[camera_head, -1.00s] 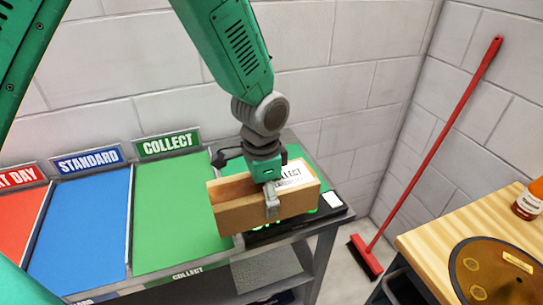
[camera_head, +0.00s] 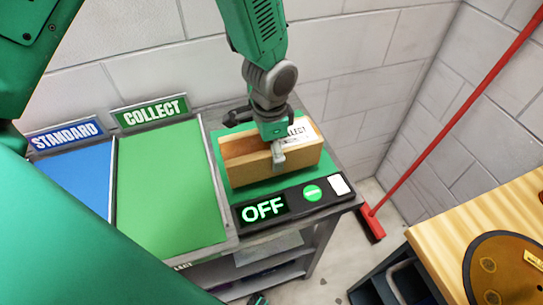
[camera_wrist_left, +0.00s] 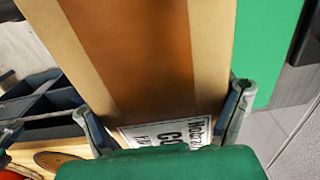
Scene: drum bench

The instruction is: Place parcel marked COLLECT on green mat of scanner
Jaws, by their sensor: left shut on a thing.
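A brown cardboard parcel (camera_head: 250,160) with a white label, partly readable as COLLECT, is at the scanner. It also shows large in the left wrist view (camera_wrist_left: 160,60), label near the jaws. My left gripper (camera_head: 277,152) is shut on the parcel, its fingers gripping opposite sides. The parcel is over the scanner's green mat (camera_head: 222,150); I cannot tell whether it touches the mat. The scanner's front panel (camera_head: 290,203) shows OFF in green, a round green button (camera_head: 312,193) and a white patch.
Left of the scanner lie a green COLLECT lane (camera_head: 170,190) and a blue STANDARD lane (camera_head: 75,180) with signs behind. A red broom (camera_head: 440,145) leans in the corner. A wooden bench (camera_head: 440,225) with a drum lid stands at right. A wall is close behind.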

